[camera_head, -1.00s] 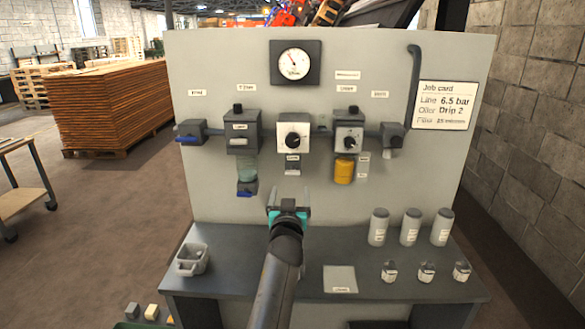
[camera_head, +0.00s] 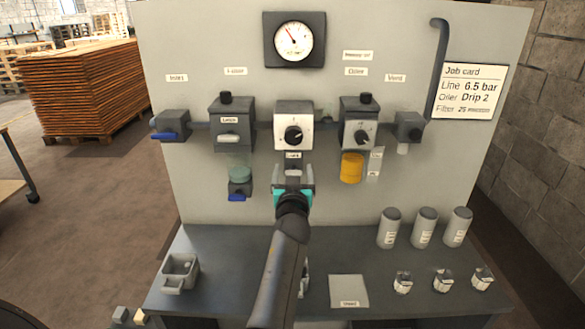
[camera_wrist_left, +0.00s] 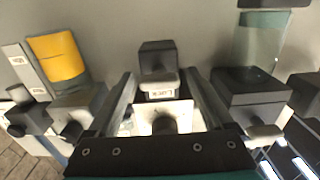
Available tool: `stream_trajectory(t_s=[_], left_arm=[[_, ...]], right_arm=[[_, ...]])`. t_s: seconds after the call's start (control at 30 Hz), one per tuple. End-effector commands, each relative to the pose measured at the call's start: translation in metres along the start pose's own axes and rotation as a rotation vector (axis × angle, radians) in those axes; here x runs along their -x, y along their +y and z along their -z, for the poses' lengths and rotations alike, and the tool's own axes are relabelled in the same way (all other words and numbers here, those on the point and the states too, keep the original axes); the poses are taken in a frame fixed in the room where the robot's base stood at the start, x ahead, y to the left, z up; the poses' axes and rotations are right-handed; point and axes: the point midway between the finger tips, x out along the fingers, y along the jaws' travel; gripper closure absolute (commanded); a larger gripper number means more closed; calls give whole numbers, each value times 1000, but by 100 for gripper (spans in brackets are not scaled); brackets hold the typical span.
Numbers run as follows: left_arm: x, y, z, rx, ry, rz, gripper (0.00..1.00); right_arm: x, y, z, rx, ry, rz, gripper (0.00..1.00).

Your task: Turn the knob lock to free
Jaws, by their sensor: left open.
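The pressure regulator (camera_head: 293,117) is a white-faced box with a round black knob (camera_head: 293,136), mid-panel. Below it is a small labelled part (camera_head: 293,156), which I take to be the knob lock; the label is too small to read surely. In the left wrist view, it is a dark block (camera_wrist_left: 157,55) with a pale labelled tab (camera_wrist_left: 158,82), between my fingers. My left gripper (camera_head: 293,178) is open and empty, just below the lock in the head view. I cannot tell whether a finger touches it. The lock's setting is not readable. My right gripper is out of view.
The filter (camera_head: 232,124) stands left of the regulator, the oiler (camera_head: 360,124) with its yellow bowl (camera_head: 351,168) right. A gauge (camera_head: 294,40) is above. The bench (camera_head: 230,262) holds a grey bin (camera_head: 180,272) and several canisters at right. A job card (camera_head: 469,91) hangs right.

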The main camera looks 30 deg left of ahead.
Motion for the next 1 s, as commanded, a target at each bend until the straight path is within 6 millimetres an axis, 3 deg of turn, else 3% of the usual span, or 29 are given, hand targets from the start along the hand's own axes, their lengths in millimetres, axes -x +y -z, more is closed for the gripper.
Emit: stream_trajectory(t_s=[0.27,1.0], left_arm=[[0,0,0,0,0,0,17],[0,0,0,0,1,0,100]], right_arm=[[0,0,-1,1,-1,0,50],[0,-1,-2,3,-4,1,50]])
